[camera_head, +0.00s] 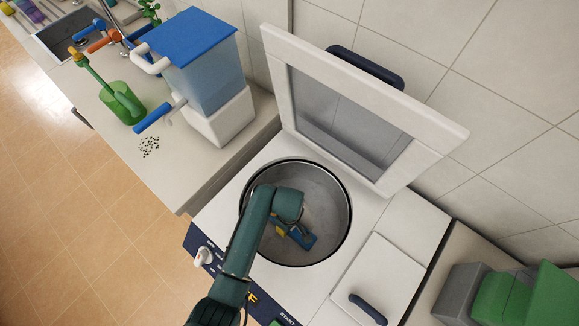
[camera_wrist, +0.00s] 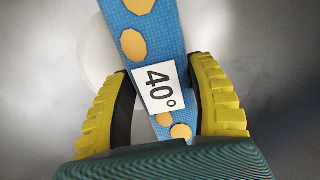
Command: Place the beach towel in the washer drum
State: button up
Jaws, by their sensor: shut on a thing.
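The beach towel (camera_wrist: 154,44) is blue with yellow-orange dots and has a white "40°" label on it. My gripper (camera_wrist: 165,95) has its yellow, black-padded fingers on either side of the towel and is shut on it. In the head view my gripper (camera_head: 283,231) and the towel (camera_head: 302,239) are inside the round opening of the washer drum (camera_head: 328,200). The drum is grey metal, and its wall fills the background of the wrist view. My arm covers part of the opening at its left. The head view does not show whether the towel touches the drum's bottom.
The washer's white framed lid (camera_head: 445,135) stands open behind the drum. A blue-lidded water dispenser (camera_head: 212,65) and a green cup (camera_head: 121,103) stand on the counter at left. A closed white hatch (camera_head: 376,278) is right of the drum, with green and grey objects (camera_head: 505,296) beyond.

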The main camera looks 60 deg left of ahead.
jog(key=shift+w+a+r, duration=0.1)
jog(key=o, duration=1.2)
notch_tip(320, 180, up, 12)
jog(key=p, duration=0.3)
